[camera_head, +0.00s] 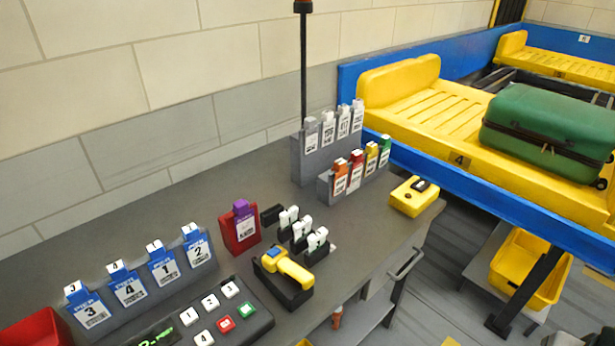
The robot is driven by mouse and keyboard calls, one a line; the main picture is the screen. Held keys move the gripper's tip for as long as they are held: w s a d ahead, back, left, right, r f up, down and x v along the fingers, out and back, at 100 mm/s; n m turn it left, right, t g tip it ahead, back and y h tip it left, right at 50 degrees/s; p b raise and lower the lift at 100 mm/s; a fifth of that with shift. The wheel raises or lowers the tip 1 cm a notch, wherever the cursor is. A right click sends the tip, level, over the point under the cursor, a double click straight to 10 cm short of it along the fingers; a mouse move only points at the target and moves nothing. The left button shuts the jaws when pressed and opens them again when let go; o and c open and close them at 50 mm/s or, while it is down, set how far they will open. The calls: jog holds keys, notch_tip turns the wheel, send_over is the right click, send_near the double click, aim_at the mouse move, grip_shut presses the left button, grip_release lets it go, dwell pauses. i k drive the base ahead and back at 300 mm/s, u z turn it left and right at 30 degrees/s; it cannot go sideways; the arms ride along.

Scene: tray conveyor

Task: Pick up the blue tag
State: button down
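Several blue-topped tags with white number labels stand upright in a row in a grey rack (145,303) at the lower left of the desk. From left to right they are the blue tag marked 3 (89,307), the one marked 4 (127,286), the one marked 1 (162,266) and the one marked 2 (197,247). They stand slightly apart from one another. My gripper is not in view, so whether it is open or shut does not show.
A red holder with a purple tag (242,208) stands right of the blue row. A keypad (262,319), yellow scanner (285,266) and small black-and-white items (302,229) are nearby. Racks of grey and coloured tags (357,179) stand farther back. A yellow conveyor tray (425,100) bears a green suitcase (545,128).

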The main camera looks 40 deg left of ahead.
aim_at(197, 249)
jog(key=u, duration=2.45)
